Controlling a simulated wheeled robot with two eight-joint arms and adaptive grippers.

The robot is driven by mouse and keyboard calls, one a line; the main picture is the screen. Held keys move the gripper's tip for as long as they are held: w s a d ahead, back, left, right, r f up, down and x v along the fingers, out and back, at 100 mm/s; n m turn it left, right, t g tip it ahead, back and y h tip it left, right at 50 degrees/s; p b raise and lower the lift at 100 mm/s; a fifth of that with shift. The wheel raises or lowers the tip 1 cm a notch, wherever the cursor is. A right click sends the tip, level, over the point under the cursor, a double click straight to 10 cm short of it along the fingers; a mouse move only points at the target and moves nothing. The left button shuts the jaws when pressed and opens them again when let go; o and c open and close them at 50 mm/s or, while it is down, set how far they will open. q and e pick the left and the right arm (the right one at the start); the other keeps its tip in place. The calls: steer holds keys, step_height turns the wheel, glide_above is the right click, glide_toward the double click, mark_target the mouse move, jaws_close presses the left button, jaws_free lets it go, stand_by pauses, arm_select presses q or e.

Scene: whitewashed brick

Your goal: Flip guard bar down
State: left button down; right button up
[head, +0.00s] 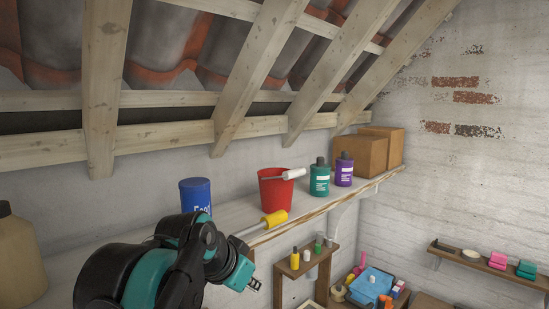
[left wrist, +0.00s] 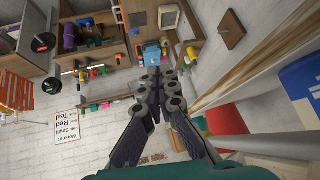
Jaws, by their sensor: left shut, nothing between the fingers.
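I cannot make out a guard bar for certain in either view. A thin grey rod with a yellow end (head: 275,218) lies at the front edge of the long shelf (head: 345,198), beyond my left wrist. My left gripper (head: 254,284) is low in the head view, in front of the shelf and below its edge. In the left wrist view its fingers (left wrist: 154,78) are together and empty. My own wrist hides part of the shelf. My right gripper is in neither view.
The shelf holds a blue can (head: 196,196), a red bucket (head: 275,188), a green bottle (head: 320,180), a purple bottle (head: 344,170) and cardboard boxes (head: 361,154). Sloping roof beams (head: 262,65) hang above. A small wooden shelf (head: 306,264) and a blue bin (head: 371,285) are below.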

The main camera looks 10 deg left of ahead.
arm_select(q)
steer(key=w+r+m+p, duration=0.1)
steer(key=w+r+p, duration=0.1)
steer(key=r, duration=0.9)
steer(key=w+r+m+h+p, duration=0.1)
steer(key=w+r+m+p, duration=0.1)
steer(key=r, duration=1)
steer(key=shift+w+d+t+p, duration=0.3)
steer(key=shift+t+p, duration=0.1)
steer(key=shift+p, duration=0.4)
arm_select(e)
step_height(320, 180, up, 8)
arm_select(q)
steer(key=shift+f, duration=0.1)
steer(key=x, duration=0.4)
steer(key=s+a+f+p+x, duration=0.1)
steer(key=x, duration=0.3)
steer(key=f+p+x, duration=0.1)
steer(key=x, duration=0.3)
steer(key=shift+a+f, duration=0.15)
steer(key=shift+a, duration=0.05)
steer(key=shift+w, duration=0.15)
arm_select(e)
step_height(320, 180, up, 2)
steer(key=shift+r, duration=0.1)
